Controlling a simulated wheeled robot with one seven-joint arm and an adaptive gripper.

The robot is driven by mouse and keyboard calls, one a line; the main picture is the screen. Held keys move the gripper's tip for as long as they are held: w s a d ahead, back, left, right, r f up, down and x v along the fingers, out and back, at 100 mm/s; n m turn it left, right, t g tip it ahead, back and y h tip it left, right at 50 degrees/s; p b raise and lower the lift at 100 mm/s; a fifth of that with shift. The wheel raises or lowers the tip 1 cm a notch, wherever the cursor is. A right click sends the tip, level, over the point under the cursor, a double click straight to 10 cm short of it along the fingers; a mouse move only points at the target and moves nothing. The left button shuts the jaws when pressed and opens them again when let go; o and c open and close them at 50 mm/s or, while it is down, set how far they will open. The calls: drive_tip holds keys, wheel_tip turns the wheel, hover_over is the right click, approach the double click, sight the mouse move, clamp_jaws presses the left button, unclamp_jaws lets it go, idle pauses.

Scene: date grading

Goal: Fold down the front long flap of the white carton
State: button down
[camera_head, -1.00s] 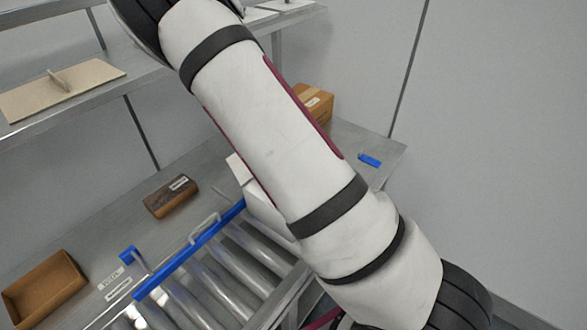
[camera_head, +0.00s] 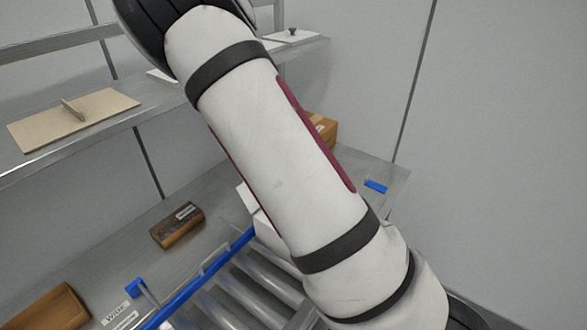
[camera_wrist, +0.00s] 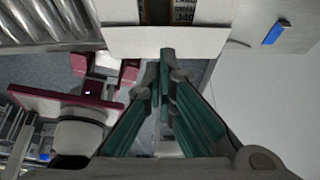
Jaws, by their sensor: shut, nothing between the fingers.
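The white carton (camera_head: 264,232) is mostly hidden behind my arm in the head view; only its left side and a raised white piece show. In the wrist view a wide white panel (camera_wrist: 205,42), which looks like the carton's front long flap, spans the top middle. Behind it is a dark gap with a brown piece and printed text. My gripper (camera_wrist: 166,62) is shut and empty, its green fingers together. The fingertips are at the panel's lower edge in the picture; I cannot tell whether they touch it. The gripper is hidden in the head view.
On the steel bench are a brown box (camera_head: 177,226), an open brown tray (camera_head: 50,308), a cardboard box (camera_head: 324,128) and a blue piece (camera_head: 376,186). A shelf runs above.

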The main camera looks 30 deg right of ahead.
drive_tip(key=s+d+r+t+y+p, duration=0.2)
drive_tip(key=s+d+r+t+p, duration=0.15)
drive_tip(key=s+t+p, duration=0.2)
drive_tip(key=f, duration=1)
drive_tip(key=w+f, duration=0.1)
drive_tip(key=f, duration=0.4)
drive_tip(key=shift+w+p, duration=0.1)
drive_tip(key=shift+p, duration=0.25)
